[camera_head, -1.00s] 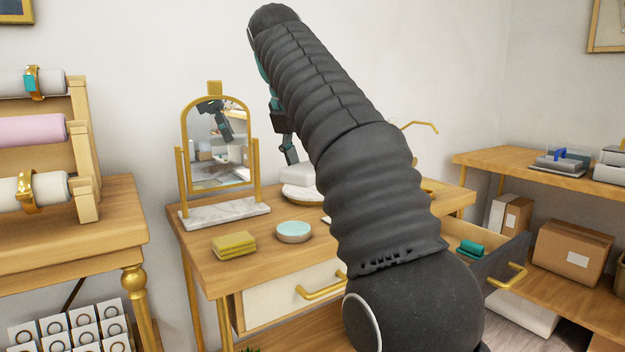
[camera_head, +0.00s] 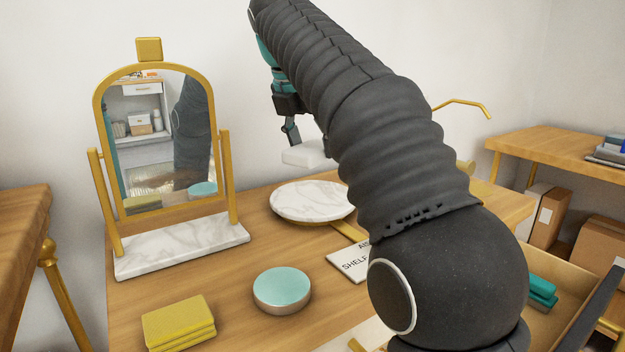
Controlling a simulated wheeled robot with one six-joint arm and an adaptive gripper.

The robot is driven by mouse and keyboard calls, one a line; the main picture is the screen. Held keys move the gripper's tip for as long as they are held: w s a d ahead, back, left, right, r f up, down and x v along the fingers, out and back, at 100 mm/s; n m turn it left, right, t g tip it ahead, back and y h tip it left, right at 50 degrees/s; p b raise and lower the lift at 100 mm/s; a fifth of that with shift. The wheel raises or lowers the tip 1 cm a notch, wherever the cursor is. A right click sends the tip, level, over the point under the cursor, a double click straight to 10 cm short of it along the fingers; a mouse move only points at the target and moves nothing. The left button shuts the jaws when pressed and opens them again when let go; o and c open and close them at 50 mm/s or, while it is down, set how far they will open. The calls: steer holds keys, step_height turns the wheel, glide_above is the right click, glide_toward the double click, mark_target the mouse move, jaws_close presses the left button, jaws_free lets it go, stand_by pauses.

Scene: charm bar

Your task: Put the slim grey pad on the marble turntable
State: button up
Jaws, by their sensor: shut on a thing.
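The marble turntable (camera_head: 306,202) is a round white veined disc with a gold edge on the wooden table. My gripper (camera_head: 296,139) is shut on a slim pale grey pad (camera_head: 304,154). The pad is held roughly level above the table, apart from the turntable, and appears above its far side in the picture; its exact distance from it is hard to tell. My arm hides part of the gripper and may cover the pad's right end.
A gold-framed mirror (camera_head: 160,140) on a marble base stands left of the turntable. A round teal-topped tin (camera_head: 282,290) and a yellow stack (camera_head: 179,323) are in front. A lettered card (camera_head: 349,262) lies near the turntable. An open drawer (camera_head: 562,318) with teal items is at right.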

mark_target(316, 194)
steer(key=shift+f+b, duration=1.05)
steer(key=shift+f, duration=2.55)
steer(key=o, duration=1.2)
steer(key=shift+f, duration=0.1)
steer(key=shift+o, duration=0.2)
steer(key=p+v, duration=0.2)
steer(key=v, duration=0.6)
steer(key=shift+w+d+p, duration=0.1)
steer(key=shift+p, duration=0.3)
steer(key=shift+v, duration=2.15)
